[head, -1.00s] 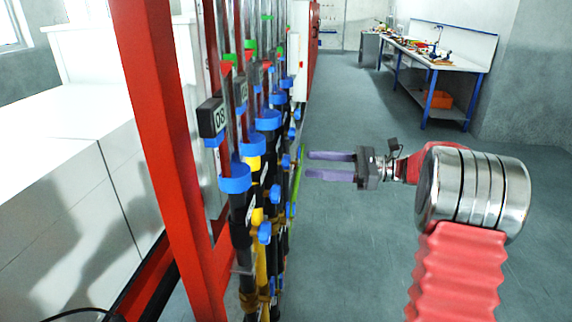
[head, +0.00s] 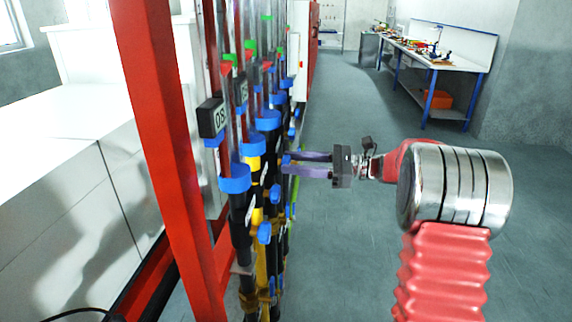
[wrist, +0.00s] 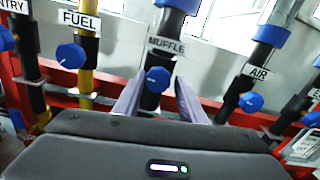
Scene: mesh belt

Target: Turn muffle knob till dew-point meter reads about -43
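The blue muffle knob (wrist: 157,79) sits on a dark pipe below the MUFFLE label (wrist: 166,46) in the wrist view. My gripper (wrist: 160,80) is open, with one finger on each side of that knob. I cannot tell whether the fingers touch it. In the head view my gripper (head: 288,162) reaches left into the row of pipes; which knob is between its fingers is hard to tell there. No readable dew-point meter shows; a black box with pale marks (head: 211,118) is on a near tube, and I cannot tell what it is.
The fuel knob (wrist: 71,56) is left of the muffle knob and the air knob (wrist: 250,102) right of it. A red post (head: 165,160) stands at the near left. Open floor (head: 350,240) lies right of the pipes, with a workbench (head: 440,60) far back.

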